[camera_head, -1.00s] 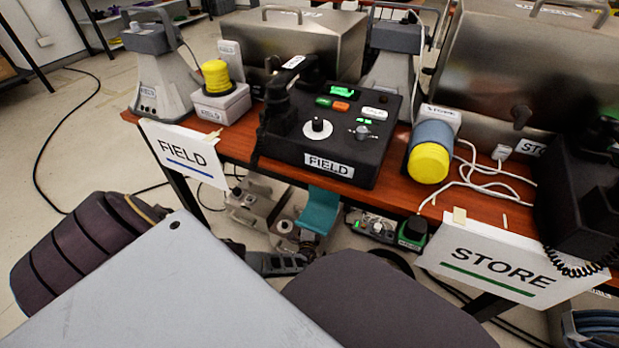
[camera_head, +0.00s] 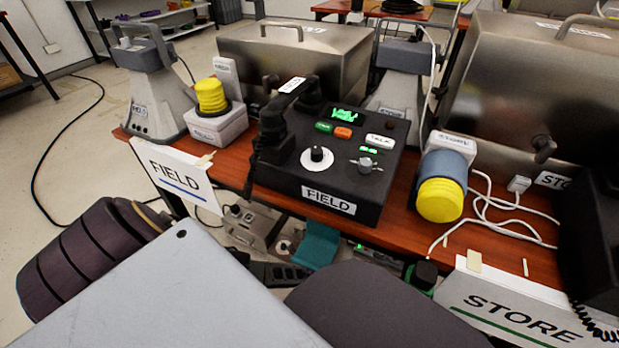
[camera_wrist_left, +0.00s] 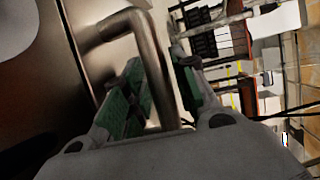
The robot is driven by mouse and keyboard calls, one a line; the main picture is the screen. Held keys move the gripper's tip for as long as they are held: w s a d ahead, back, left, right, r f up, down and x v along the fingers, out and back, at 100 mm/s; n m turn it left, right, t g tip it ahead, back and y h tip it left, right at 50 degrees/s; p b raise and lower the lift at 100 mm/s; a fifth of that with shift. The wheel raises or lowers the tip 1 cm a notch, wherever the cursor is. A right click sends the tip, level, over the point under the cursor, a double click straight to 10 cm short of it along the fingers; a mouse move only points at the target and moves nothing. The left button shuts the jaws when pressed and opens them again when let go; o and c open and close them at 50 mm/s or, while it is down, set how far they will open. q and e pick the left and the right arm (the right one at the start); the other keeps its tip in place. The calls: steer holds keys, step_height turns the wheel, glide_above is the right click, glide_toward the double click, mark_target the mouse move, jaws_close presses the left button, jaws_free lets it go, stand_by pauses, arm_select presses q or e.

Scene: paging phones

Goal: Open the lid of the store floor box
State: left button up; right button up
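The store box (camera_head: 510,95) is a large steel box at the right of the head view, partly cut off. A bar handle (camera_head: 583,20) is on its top, and its lid looks closed. Neither gripper shows in the head view. In the left wrist view my left gripper (camera_wrist_left: 160,62) has green-padded fingers on either side of a bent metal bar handle (camera_wrist_left: 148,45), beside a brownish metal surface (camera_wrist_left: 45,75). The left finger is close against the bar. Whether the right finger touches it is unclear. Which box this handle belongs to cannot be told from this view.
A second steel box (camera_head: 340,60) stands behind the black FIELD phone (camera_head: 335,165) on the red-brown table (camera_head: 400,215). A yellow-capped cylinder (camera_head: 440,198) and white cables (camera_head: 490,200) lie before the store box. A STORE sign (camera_head: 510,308) hangs at the front edge.

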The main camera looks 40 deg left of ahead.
arm_select(q)
jaws_close()
steer(key=shift+r, duration=0.2)
stand_by(0.4)
